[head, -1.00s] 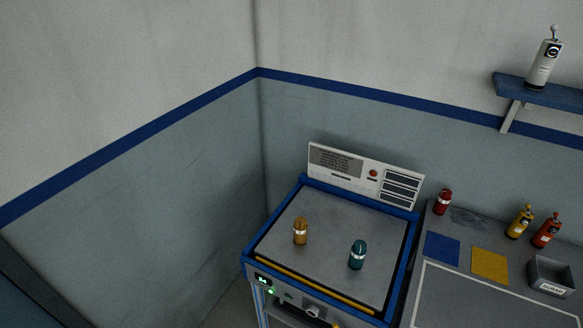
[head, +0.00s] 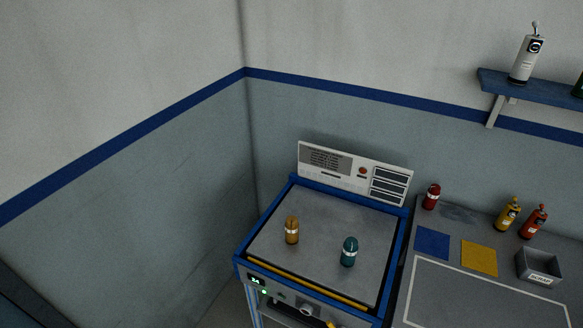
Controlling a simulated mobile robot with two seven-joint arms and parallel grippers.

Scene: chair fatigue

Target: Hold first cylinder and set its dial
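An orange-brown cylinder (head: 292,230) with a pale band stands upright on the left of the grey top of the blue-framed machine (head: 322,216). A teal cylinder (head: 349,252) with a pale band stands upright to its right and nearer the front. A red cylinder (head: 431,197) with a pale band stands at the back of the bench on the right. No dial can be made out on these cylinders at this size. Neither of my grippers shows in the head view.
The bench (head: 409,302) holds a blue square (head: 432,243), a yellow square (head: 479,258), a grey labelled bin (head: 539,266), and yellow (head: 508,214) and orange-red bottles (head: 533,222). A white bottle (head: 526,58) stands on the wall shelf (head: 545,88). A panel (head: 355,172) rises behind the machine top.

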